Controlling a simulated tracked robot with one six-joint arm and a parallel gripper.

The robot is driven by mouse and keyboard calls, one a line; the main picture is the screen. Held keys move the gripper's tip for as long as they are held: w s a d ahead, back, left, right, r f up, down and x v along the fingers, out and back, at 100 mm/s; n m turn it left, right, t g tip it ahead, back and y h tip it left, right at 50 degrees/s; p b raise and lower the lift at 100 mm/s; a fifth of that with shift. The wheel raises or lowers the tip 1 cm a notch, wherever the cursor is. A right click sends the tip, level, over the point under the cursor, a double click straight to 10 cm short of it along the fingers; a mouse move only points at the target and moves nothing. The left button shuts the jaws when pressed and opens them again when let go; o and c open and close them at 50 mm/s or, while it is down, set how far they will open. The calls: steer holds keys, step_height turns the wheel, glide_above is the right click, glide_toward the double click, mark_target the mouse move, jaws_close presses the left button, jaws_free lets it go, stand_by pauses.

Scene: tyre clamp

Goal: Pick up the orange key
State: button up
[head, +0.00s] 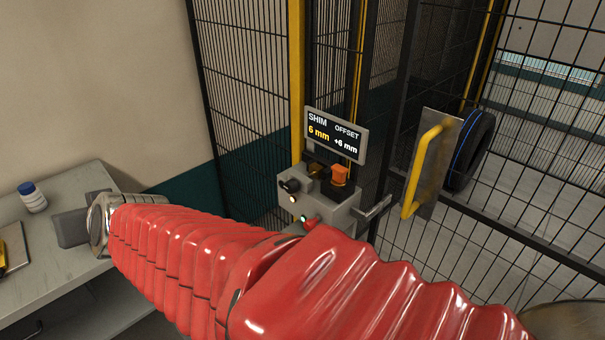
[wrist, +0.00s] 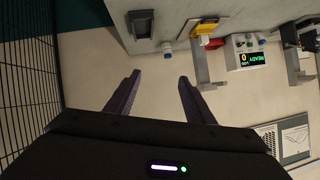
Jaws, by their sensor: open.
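The orange key (head: 339,175) sits upright in the top of a grey control box (head: 325,205) on the fence, just below a small display reading "SHIM 6 mm, OFFSET +6 mm". I cannot make out the key in the wrist view. My gripper (wrist: 159,80) shows in the wrist view with its two dark fingers apart and nothing between them. In the head view, my red-sleeved arm reaches to the left, so its end is over by the grey bench, well away from the key.
The grey bench (head: 60,265) at left bears a white bottle (head: 33,199) with a blue cap. A black mesh fence stands behind the box. A plate with a yellow handle (head: 424,165) is right of the key. The wrist view shows a device reading "READY" (wrist: 247,50).

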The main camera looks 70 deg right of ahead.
steer(key=s+d+m+g+h, duration=0.15)
steer(key=d+m+h, duration=0.4)
steer(key=d, duration=0.95)
steer(key=m+g+h, duration=0.4)
steer(key=m+g, duration=0.7)
steer(key=g, duration=0.5)
glide_toward(337, 176)
steer(key=a, duration=0.2)
steer(key=shift+w+a+r, duration=0.2)
steer(key=shift+w+r, duration=0.3)
steer(key=x, duration=0.7)
steer(key=shift+s+d+f, duration=0.25)
steer(key=shift+d+f, duration=0.05)
steer(key=shift+d, duration=0.4)
